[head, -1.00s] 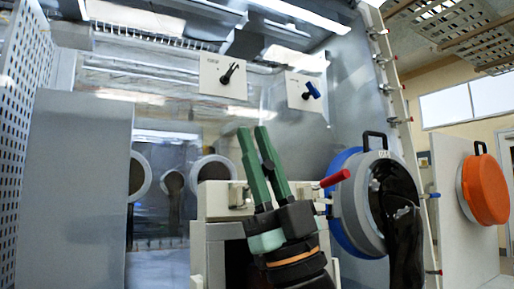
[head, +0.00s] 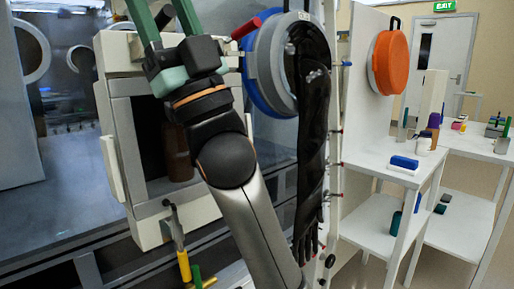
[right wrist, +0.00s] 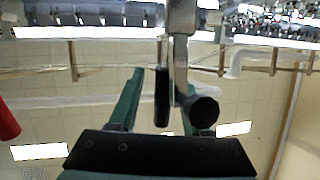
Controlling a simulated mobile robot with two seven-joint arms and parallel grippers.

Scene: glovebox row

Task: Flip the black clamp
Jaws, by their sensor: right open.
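In the right wrist view a metal lever with a black grip (right wrist: 161,97), which looks like the black clamp, hangs down from the top. A black round knob (right wrist: 204,111) sits beside it. My right gripper (right wrist: 165,85) is open, with its green fingers on either side of the black grip; I cannot tell whether they touch it. In the head view the right gripper (head: 164,12) is at the top edge, its fingertips cut off, in front of the pale port housing. A dark piece shows between the fingers there. My left gripper is not in view.
A red handle (head: 246,28) is right of the gripper, near the blue-grey round port (head: 268,65) with a hanging black glove (head: 312,130). A yellow-handled clamp (head: 183,262) is low on the housing. White shelves (head: 385,150) and an orange cover (head: 391,57) stand right.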

